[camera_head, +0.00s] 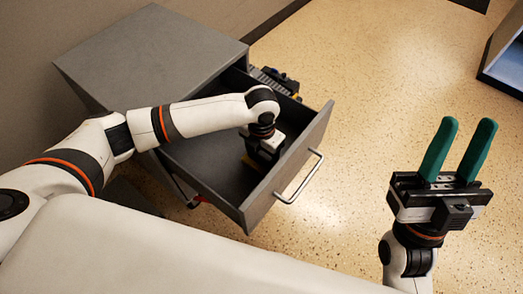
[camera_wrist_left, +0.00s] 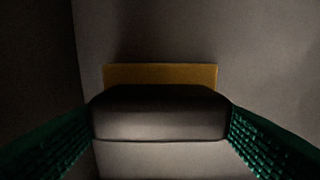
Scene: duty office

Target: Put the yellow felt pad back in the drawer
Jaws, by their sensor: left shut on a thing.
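The grey drawer (camera_head: 205,165) is pulled open from a grey cabinet. My left gripper (camera_head: 257,166) reaches down inside it; its fingertips are mostly hidden by the wrist in the head view. In the left wrist view the yellow felt pad (camera_wrist_left: 160,75) shows as a flat strip beyond a pale grey block-like thing (camera_wrist_left: 160,118). The green fingers stand on either side of that block, shut on it. The pad appears fixed to or held against the block; I cannot tell which. My right gripper (camera_head: 458,150) is raised outside the drawer, its green fingers apart and empty.
The cabinet top (camera_head: 150,55) is bare. The drawer front has a metal handle (camera_head: 302,180). Speckled floor (camera_head: 370,80) is clear to the right; a dark-edged unit (camera_head: 508,60) stands at the upper right.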

